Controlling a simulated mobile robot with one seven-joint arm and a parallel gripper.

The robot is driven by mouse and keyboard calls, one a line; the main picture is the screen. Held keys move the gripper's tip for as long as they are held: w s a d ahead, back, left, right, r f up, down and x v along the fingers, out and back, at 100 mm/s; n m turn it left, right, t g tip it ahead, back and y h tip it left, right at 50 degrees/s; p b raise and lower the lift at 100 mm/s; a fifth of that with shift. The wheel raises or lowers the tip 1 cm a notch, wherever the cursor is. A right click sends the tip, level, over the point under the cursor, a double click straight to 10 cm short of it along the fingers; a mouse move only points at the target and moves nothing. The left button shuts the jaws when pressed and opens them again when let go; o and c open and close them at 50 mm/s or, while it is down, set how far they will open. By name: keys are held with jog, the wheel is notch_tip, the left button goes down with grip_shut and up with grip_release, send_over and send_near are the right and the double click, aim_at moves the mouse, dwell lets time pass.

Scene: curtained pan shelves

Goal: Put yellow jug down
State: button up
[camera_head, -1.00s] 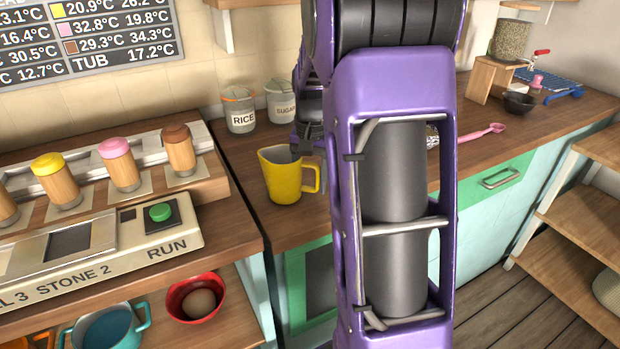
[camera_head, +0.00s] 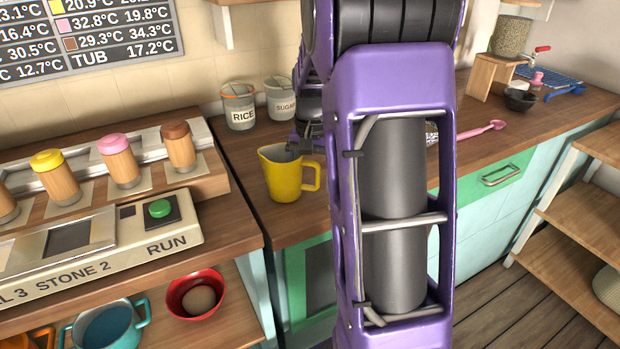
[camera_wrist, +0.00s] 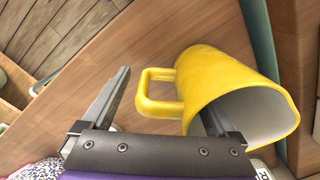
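The yellow jug (camera_head: 284,180) stands upright on the wooden counter, near its left end, with its handle to the right. In the wrist view the jug (camera_wrist: 215,80) shows its open mouth and its handle. My gripper (camera_head: 302,147) is at the jug's rim. In the wrist view the fingers of my gripper (camera_wrist: 165,98) are wide apart. One finger reaches into the jug's mouth; the other is outside, beyond the handle, with a visible gap to it. My arm hides part of the counter in the head view.
The rice pot (camera_head: 239,107) and sugar pot (camera_head: 281,101) stand behind the jug. The stone machine (camera_head: 120,235) is to the left. A pink spoon (camera_head: 483,130) and a dark bowl (camera_head: 520,101) lie farther right. Bare counter (camera_head: 236,153) shows left of the jug.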

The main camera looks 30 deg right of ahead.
notch_tip(320, 180, up, 17)
jog(key=p, duration=0.3)
jog(key=shift+s+d+r, duration=0.15)
jog(key=shift+s+r, duration=0.05)
dwell(0.5)
grip_shut()
dwell(0.4)
dwell(0.9)
notch_tip(320, 180, up, 12)
jog(key=p, duration=0.6)
jog(key=shift+s+d, duration=0.15)
dwell(0.7)
